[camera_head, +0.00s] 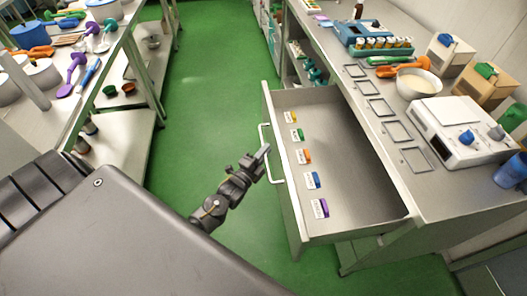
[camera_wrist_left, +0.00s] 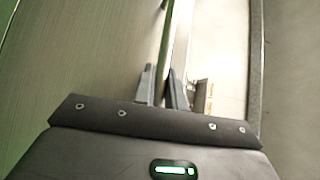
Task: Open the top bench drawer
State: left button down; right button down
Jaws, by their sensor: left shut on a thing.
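The top bench drawer (camera_head: 349,176) stands pulled out from the bench in the head view. Its inside shows, with a row of small coloured tags along the front side. The drawer's white bar handle (camera_head: 274,165) is on its front panel. My left gripper (camera_head: 263,152) is at this handle and shut on it. In the left wrist view, the gripper's fingers (camera_wrist_left: 162,88) close around the handle bar (camera_wrist_left: 169,45). My right gripper is in neither view.
The bench top (camera_head: 385,131) carries a white scale (camera_head: 462,130), a bowl (camera_head: 418,83), a blue rack (camera_head: 374,38) and empty metal frames. A shelf with scoops and tubs stands at left. The green floor (camera_head: 205,95) between is clear.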

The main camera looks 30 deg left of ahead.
pick_arm(q)
jog(key=shift+s+f, duration=0.1)
jog(key=c, duration=1.5)
grip_release()
jog(key=shift+o, duration=0.2)
jog(key=s+f+b, duration=0.1)
jog(key=s+b, duration=0.1)
jog(key=s, duration=0.8)
jog(key=shift+s+a+f, duration=0.2)
jog(key=shift+s+a, duration=0.1)
jog(key=shift+s, duration=0.05)
